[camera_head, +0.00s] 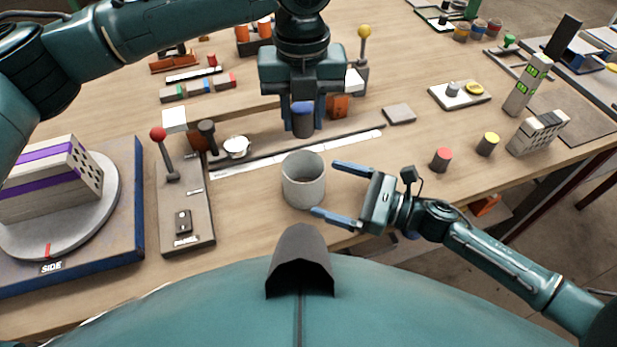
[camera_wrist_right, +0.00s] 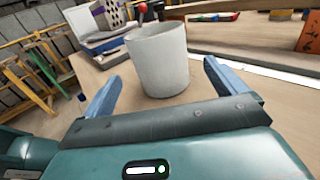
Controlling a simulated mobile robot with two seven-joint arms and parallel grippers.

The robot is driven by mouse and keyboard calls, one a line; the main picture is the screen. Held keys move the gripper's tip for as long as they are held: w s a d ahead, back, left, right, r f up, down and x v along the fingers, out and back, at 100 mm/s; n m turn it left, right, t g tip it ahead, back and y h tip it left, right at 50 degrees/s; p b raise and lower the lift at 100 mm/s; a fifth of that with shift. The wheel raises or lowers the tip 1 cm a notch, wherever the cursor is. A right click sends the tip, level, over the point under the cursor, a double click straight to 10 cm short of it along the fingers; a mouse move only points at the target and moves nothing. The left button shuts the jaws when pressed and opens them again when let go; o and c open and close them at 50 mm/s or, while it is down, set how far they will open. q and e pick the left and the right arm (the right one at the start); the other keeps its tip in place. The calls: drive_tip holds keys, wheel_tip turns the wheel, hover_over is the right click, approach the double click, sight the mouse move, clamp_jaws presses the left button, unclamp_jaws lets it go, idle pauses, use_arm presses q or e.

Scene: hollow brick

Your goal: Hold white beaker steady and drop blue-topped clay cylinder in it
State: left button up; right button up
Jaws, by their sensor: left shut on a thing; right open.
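The white beaker (camera_head: 303,182) stands upright on the table near its front edge. It also shows in the right wrist view (camera_wrist_right: 160,60). My right gripper (camera_head: 334,189) is open, its blue fingers on the beaker's right side, pointing toward it and not closed on it. My left gripper (camera_head: 302,125) points down above the table behind the beaker. It is shut on the blue-topped clay cylinder (camera_head: 303,110), whose blue top shows between the fingers. The fingers hide part of the cylinder. The beaker's inside looks empty as far as I can see.
A red-topped cylinder (camera_head: 441,160) and a yellow-topped cylinder (camera_head: 487,144) stand to the right. A lever panel with a red knob (camera_head: 158,134) is at left, beside a turntable with a hollow brick (camera_head: 48,180). A white strip (camera_head: 290,155) lies behind the beaker.

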sight(304, 180)
drive_tip(key=x, duration=0.6)
drive_tip(key=c, duration=1.3)
use_arm(q)
drive_tip(key=shift+f, duration=2.25)
use_arm(e)
drive_tip(key=shift+o, duration=0.2)
use_arm(q)
drive_tip(key=o, duration=1.1)
